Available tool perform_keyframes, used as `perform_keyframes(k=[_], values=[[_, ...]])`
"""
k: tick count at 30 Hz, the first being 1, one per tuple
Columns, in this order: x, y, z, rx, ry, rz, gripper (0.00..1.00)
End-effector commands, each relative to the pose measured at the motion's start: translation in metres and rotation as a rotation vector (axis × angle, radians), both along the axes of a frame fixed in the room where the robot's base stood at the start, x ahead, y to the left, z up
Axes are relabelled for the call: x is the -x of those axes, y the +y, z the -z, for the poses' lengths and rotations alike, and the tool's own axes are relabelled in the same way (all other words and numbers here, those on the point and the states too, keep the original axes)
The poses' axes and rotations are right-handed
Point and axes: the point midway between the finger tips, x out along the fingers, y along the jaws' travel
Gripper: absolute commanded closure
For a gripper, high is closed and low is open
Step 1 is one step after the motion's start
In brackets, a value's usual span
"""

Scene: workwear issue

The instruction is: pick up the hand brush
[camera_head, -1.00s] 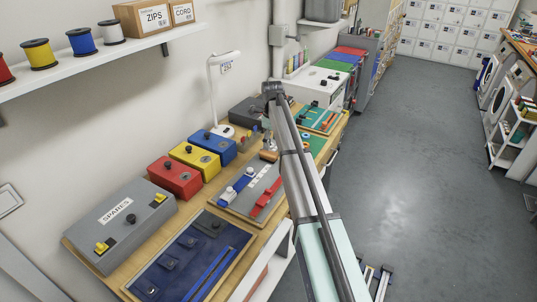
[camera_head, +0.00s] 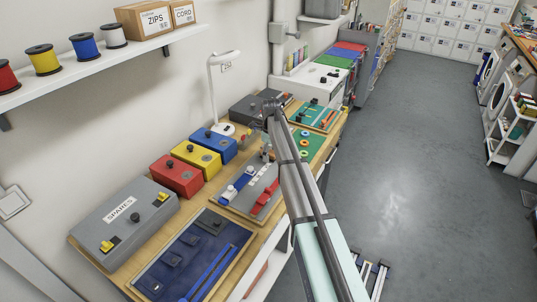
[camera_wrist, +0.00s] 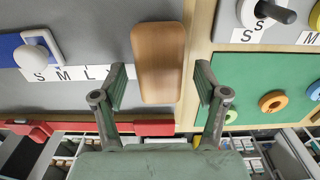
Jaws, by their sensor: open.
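The hand brush shows in the wrist view as a rounded wooden block (camera_wrist: 158,50), seen from above, lying on a grey board (camera_wrist: 85,90). Its bristles are hidden beneath it. My gripper (camera_wrist: 161,82) is open, with one finger on each side of the brush's near part and a gap on both sides. The brush's far end reaches beyond the fingertips. I cannot tell the exact height of the fingertips above the board. In the head view my arm and gripper largely cover the brush.
Left of the brush lie a blue item with a white knob (camera_wrist: 36,55) and a strip of size letters (camera_wrist: 65,73). Red pieces (camera_wrist: 155,127) lie nearer. A green board with coloured rings (camera_wrist: 272,103) is on the right. Red, yellow and blue boxes (camera_head: 178,178) stand along the wall.

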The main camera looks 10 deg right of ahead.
Motion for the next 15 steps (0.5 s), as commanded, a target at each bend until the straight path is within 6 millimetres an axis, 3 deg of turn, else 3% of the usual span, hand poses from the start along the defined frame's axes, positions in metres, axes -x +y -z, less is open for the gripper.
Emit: perform_keyframes(k=[1,2,7,15], values=[[0.0000,0.0000,0.0002,0.000,0.000,0.000,0.27],[0.0000,0.0000,0.0001,0.000,0.000,0.000,0.34],[0.0000,0.0000,0.0002,0.000,0.000,0.000,0.93],[-0.0001,-0.0001,0.0001,0.000,0.000,0.000,0.94]])
